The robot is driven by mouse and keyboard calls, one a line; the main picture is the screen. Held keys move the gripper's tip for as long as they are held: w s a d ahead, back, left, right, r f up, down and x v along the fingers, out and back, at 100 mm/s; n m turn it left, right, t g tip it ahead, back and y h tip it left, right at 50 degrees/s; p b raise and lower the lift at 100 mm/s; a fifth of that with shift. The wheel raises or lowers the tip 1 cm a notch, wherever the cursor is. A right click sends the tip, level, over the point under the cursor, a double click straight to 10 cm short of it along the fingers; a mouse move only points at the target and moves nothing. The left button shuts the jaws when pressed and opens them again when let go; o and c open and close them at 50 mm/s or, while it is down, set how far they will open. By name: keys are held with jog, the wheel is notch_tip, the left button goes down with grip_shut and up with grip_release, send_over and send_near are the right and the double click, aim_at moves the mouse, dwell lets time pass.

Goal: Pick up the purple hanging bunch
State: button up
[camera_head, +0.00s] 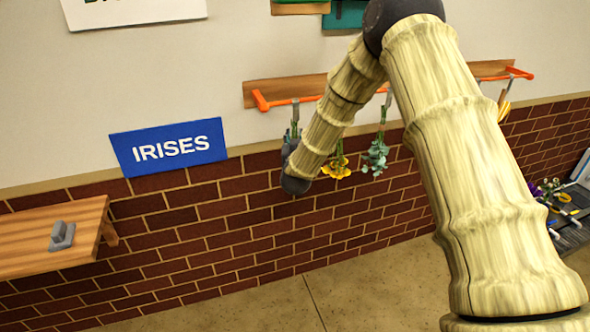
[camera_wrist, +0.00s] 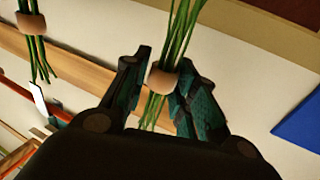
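My gripper (camera_wrist: 165,62) has its two dark fingers close on both sides of a bunch of green stems (camera_wrist: 182,30) with a tan band (camera_wrist: 163,80). The fingers appear to press on the bunch at the band. The blossoms of this bunch are out of the wrist view, so I cannot see their colour there. In the head view my gripper (camera_head: 290,155) is partly hidden by my arm, at the left end of the orange rail, beside green stems hanging from a grey clip (camera_head: 295,107). No purple blossoms show clearly on the rail.
A yellow bunch (camera_head: 338,167) and a grey-green bunch (camera_head: 376,155) hang right of my gripper on the orange rail (camera_head: 300,100). The IRISES sign (camera_head: 170,148) is left, above a wooden shelf (camera_head: 40,232) with a grey holder (camera_head: 62,236). Purple flowers (camera_head: 545,188) lie at far right.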

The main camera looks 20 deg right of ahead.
grip_shut()
jog(key=shift+r, duration=0.1)
